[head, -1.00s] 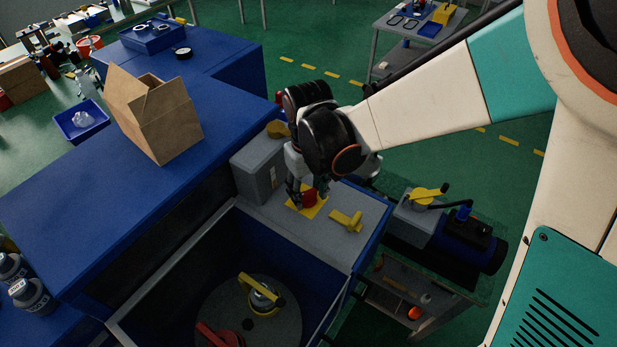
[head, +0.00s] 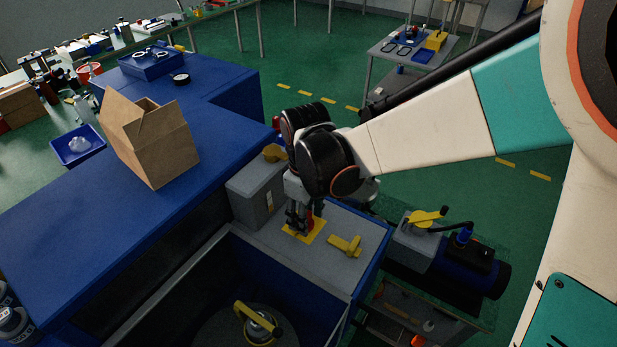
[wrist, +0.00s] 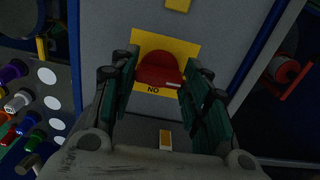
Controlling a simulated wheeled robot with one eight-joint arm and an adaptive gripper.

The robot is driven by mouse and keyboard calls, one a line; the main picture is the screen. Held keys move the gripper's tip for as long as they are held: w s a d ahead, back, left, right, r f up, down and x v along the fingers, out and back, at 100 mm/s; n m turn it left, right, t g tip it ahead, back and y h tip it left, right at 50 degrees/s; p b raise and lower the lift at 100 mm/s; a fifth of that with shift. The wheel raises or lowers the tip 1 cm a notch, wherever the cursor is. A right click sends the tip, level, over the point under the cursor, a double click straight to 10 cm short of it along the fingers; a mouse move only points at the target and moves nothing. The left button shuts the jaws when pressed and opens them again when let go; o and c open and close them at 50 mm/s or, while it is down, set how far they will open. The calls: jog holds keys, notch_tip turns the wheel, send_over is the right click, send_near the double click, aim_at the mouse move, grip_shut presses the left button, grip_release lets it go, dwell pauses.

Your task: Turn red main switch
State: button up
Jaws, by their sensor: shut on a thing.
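The red main switch (wrist: 158,68) is a round red knob on a yellow plate (wrist: 152,40) in the wrist view. In the head view its red edge (head: 317,222) shows beside my fingers, on the yellow plate (head: 316,238) of the grey machine top. My gripper (head: 301,226) points down at it from above. In the wrist view my gripper's fingers (wrist: 160,72) stand on either side of the knob, shut on it. The exact finger contact is partly hidden. The letters "NO" show below the knob.
An open cardboard box (head: 160,150) sits on the blue bench (head: 75,205).

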jog(key=o, duration=1.1)
jog(key=shift+c, duration=0.2)
